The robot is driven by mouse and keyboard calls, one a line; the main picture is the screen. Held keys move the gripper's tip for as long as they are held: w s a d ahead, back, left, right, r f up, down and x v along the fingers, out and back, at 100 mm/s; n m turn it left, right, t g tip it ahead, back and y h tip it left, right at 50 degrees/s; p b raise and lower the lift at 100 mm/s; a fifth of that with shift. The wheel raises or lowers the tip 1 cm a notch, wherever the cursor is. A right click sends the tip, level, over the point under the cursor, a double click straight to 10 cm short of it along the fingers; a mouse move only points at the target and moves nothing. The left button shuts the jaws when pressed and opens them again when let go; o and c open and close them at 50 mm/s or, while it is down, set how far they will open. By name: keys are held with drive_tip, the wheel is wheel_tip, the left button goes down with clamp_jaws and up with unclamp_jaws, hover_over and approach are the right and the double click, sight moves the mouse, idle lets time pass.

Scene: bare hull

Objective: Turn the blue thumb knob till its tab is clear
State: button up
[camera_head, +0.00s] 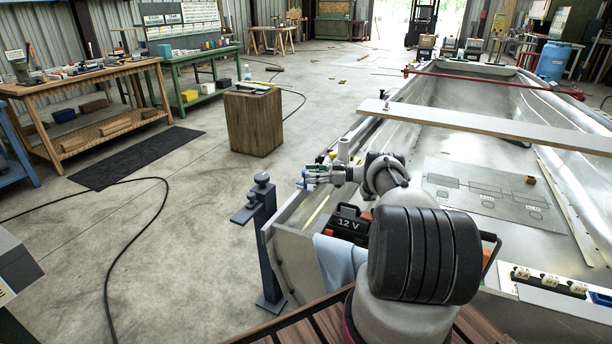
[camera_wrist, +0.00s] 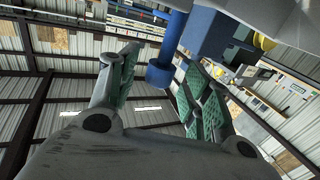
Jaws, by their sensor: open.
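The blue thumb knob (camera_wrist: 160,74) shows in the wrist view as a round blue end on a blue stem. It lies between the two green-padded fingers of my gripper (camera_wrist: 158,92), near their tips. My gripper is open, and I see a gap on the left side of the knob; on the right, I cannot tell if the finger touches it. In the head view my gripper (camera_head: 313,177) is small at the near left corner of the metal hull (camera_head: 290,215), with blue bits at its fingertips. The knob's tab cannot be made out.
A black 12 V battery (camera_head: 348,224) sits inside the hull's near corner. A dark blue post with a vise-like top (camera_head: 262,205) stands just left of it. A pale plank (camera_head: 480,124) lies across the hull. A wooden block (camera_head: 253,122) stands on open floor.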

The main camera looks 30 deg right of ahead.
drive_tip(key=shift+v, duration=2.4)
